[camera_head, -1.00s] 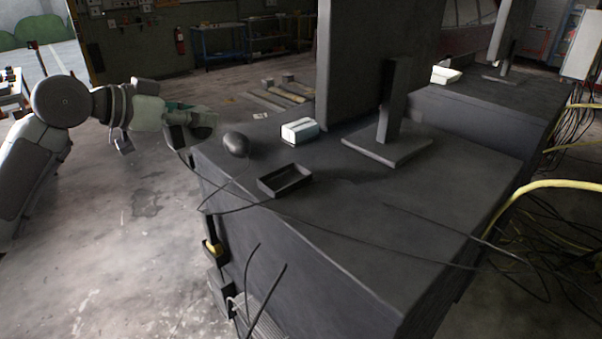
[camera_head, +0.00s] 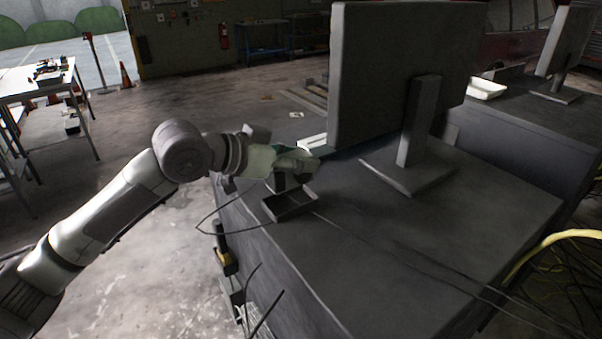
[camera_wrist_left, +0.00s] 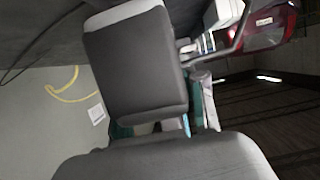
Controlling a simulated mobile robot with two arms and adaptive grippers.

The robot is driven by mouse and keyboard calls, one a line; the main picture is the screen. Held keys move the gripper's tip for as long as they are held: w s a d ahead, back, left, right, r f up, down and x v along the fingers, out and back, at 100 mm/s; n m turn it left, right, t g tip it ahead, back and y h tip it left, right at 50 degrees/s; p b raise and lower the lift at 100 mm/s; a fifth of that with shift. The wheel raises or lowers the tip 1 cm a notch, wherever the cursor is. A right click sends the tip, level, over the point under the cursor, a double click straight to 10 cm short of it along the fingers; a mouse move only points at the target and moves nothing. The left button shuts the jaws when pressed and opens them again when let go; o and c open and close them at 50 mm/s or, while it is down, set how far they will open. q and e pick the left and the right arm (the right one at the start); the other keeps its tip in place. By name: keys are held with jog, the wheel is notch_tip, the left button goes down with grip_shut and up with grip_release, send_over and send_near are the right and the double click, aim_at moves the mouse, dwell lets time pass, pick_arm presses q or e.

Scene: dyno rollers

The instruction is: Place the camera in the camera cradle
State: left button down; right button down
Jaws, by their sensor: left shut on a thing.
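My left gripper (camera_head: 298,170) reaches in from the left over the near left corner of the dark desk. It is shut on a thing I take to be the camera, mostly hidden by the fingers. In the left wrist view, the gripper (camera_wrist_left: 150,127) shows two large grey finger pads with a narrow gap, where bits of teal and white show. The camera cradle (camera_head: 292,207), a small dark open rectangular tray, lies on the desk just below the gripper. The gripper covers part of its far side. I cannot tell whether the held thing touches it. My right gripper is not in view.
A monitor (camera_head: 398,75) on a flat stand (camera_head: 408,172) stands right of my gripper. A white box (camera_head: 312,142) is just behind the gripper. Thin cables cross the desk (camera_head: 440,230) and loop off its left edge. The front right desktop is otherwise clear.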

aim_at(299, 179)
pick_arm(q)
jog(key=shift+s+d+f, duration=0.1)
jog(key=shift+d+f, duration=0.05)
jog(key=shift+d, duration=0.1)
notch_tip(299, 179, down, 3)
jog(key=shift+a+f+p, duration=0.1)
jog(key=shift+p, duration=0.5)
jog(key=shift+f, duration=0.4)
jog(key=c, duration=1)
grip_release()
jog(key=o, duration=0.3)
jog(key=shift+o, duration=0.2)
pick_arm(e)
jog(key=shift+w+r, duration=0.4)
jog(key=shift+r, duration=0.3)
pick_arm(q)
jog(key=b+v, duration=0.2)
jog(key=v, duration=1)
jog(key=shift+b, duration=0.4)
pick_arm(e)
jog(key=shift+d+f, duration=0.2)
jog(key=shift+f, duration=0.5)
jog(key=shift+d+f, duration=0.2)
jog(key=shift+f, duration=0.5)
